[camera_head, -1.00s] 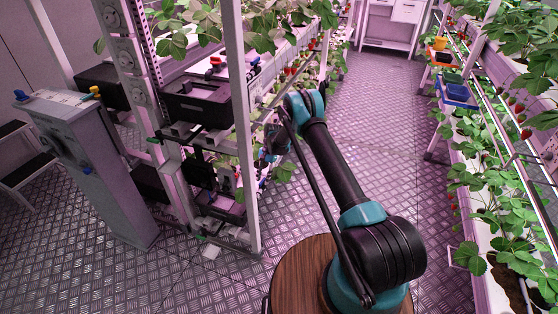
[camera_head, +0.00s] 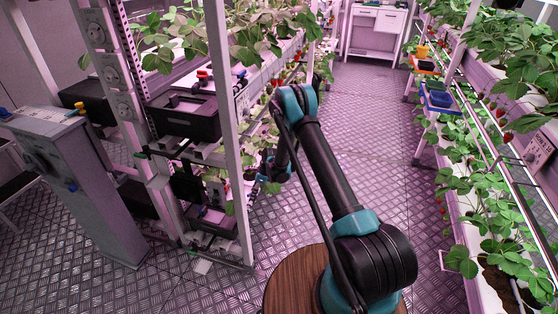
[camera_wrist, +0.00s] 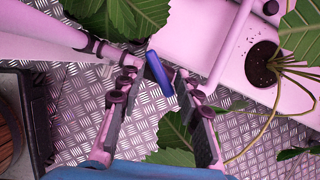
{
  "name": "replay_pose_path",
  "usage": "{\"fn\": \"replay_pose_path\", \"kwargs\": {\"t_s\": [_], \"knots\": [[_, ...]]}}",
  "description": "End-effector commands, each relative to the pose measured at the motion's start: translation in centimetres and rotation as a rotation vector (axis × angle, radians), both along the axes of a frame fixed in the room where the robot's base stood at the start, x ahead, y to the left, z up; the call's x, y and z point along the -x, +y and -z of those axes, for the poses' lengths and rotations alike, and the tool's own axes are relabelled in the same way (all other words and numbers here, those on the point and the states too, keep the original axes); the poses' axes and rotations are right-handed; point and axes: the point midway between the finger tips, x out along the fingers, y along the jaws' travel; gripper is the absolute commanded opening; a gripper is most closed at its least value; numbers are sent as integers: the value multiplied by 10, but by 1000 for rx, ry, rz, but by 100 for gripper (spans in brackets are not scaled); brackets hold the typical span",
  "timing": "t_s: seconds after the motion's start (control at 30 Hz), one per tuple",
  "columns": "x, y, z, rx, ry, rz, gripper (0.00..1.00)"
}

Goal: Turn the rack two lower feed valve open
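In the wrist view, a blue lever handle (camera_wrist: 159,71), apparently a feed valve's, lies near white pipes. My gripper (camera_wrist: 157,80) is open, with one finger on each side of the handle. I cannot tell whether the fingers touch it. In the head view, my gripper (camera_head: 272,172) hangs low at the right side of the left rack (camera_head: 228,130). The lower valve cannot be made out there. A red handle (camera_head: 203,75) and a small blue handle (camera_head: 241,74) show higher on that rack.
Strawberry leaves (camera_wrist: 176,135) lie close under and around the fingers. A white pipe (camera_wrist: 226,50) and a planting hole (camera_wrist: 262,64) are to the right. A grey cabinet (camera_head: 85,180) stands left of the rack. The aisle floor (camera_head: 370,110) is clear; another rack lines the right side.

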Motion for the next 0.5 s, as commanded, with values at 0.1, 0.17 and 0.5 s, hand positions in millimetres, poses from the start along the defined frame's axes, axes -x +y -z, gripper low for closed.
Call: {"fn": "replay_pose_path", "kwargs": {"t_s": [0.1,0.17,0.5], "knots": [[2,1,0,0,0,121,33],[3,1,0,0,-1,183,33],[10,-21,-56,0,0,206,33]]}}
